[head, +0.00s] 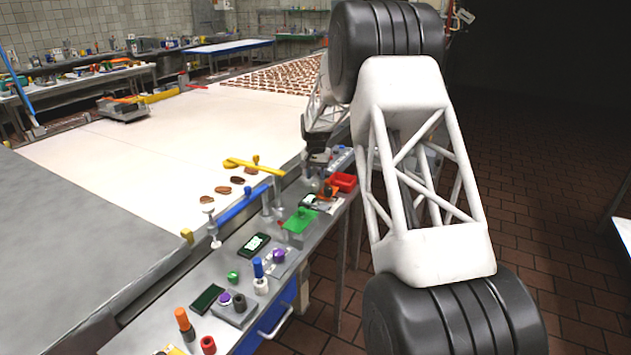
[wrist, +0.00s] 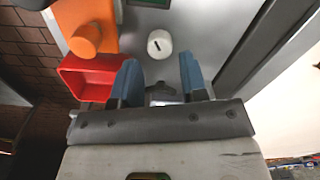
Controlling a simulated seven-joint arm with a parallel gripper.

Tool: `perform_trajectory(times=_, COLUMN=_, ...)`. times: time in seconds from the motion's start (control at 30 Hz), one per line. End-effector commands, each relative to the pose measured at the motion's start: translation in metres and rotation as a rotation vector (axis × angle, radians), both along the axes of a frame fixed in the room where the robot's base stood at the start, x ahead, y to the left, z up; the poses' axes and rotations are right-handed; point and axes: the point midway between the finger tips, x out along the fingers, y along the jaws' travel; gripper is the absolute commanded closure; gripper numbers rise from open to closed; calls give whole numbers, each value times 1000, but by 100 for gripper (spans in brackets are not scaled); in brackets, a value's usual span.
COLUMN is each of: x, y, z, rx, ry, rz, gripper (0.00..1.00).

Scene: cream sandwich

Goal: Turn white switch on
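A round white knob with a dark slot, likely the white switch (wrist: 160,44), is on the grey panel in the wrist view. It lies just beyond my fingertips, roughly centred between them. My gripper (wrist: 158,72) has two blue fingers, spread apart with a gap between them. No finger touches the white knob in this view. A small dark part with a pale spot shows low between the fingers; I cannot tell what it is. In the head view my gripper (head: 318,160) is over the far part of the control panel (head: 200,325). I cannot make out the white knob there.
A red open box (wrist: 87,78) and an orange block with a round knob (wrist: 86,38) stand left of my fingers. The head view shows the red box (head: 343,182), a green part (head: 300,220), a blue bar (head: 243,203) and a yellow bar (head: 255,166) along the panel.

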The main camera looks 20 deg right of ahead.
Motion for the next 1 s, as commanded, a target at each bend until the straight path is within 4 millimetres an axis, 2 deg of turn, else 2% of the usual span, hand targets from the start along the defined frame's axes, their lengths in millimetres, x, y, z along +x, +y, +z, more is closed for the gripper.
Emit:
perform_trajectory(times=0.1, x=0, y=0, z=17, rx=0, ry=-2, rz=0, gripper=60)
perform_trajectory(times=0.33, x=0, y=0, z=38, rx=0, ry=-1, rz=0, gripper=60)
perform_trajectory(times=0.83, x=0, y=0, z=44, rx=0, ry=-1, rz=0, gripper=60)
perform_trajectory(times=1.0, x=-7, y=3, z=52, rx=-1, ry=-5, rz=6, gripper=60)
